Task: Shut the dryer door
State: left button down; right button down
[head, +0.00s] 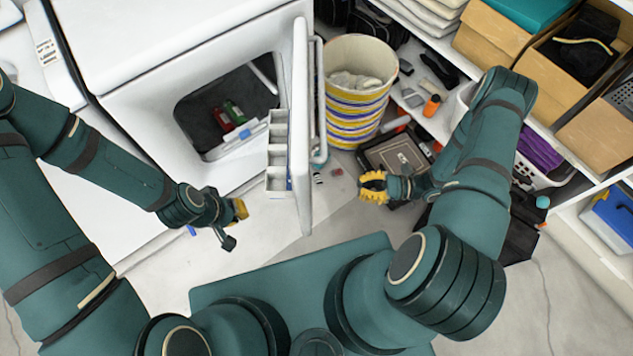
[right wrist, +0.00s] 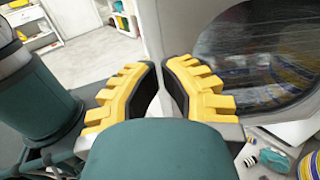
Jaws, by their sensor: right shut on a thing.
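The white dryer (head: 200,60) stands at the upper left of the head view. Its door (head: 302,120) stands open, seen nearly edge-on, with white bins on its inner side. In the right wrist view the door (right wrist: 165,22) shows a white rim and dark glass. My right gripper (head: 374,186) is right of the door, with a gap between them in the head view. Its yellow fingers (right wrist: 163,85) are close together; what they hold cannot be made out. My left gripper (head: 238,212) is left of the door, before the dryer; its finger opening is unclear.
A striped basket (head: 357,90) stands close behind the door on the right. Shelving with cardboard boxes (head: 490,35) and a purple item (head: 540,150) lines the right side. Small items lie on the floor near the basket. The floor (head: 275,215) in front of the dryer is mostly clear.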

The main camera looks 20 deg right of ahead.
pick_arm(q)
jog(key=shift+s, duration=0.1)
pick_arm(e)
jog(key=x, duration=1.3)
jog(key=shift+w+a, duration=0.25)
jog(key=shift+a, duration=0.1)
pick_arm(q)
jog(key=shift+a, duration=0.1)
pick_arm(e)
jog(key=shift+a, duration=0.2)
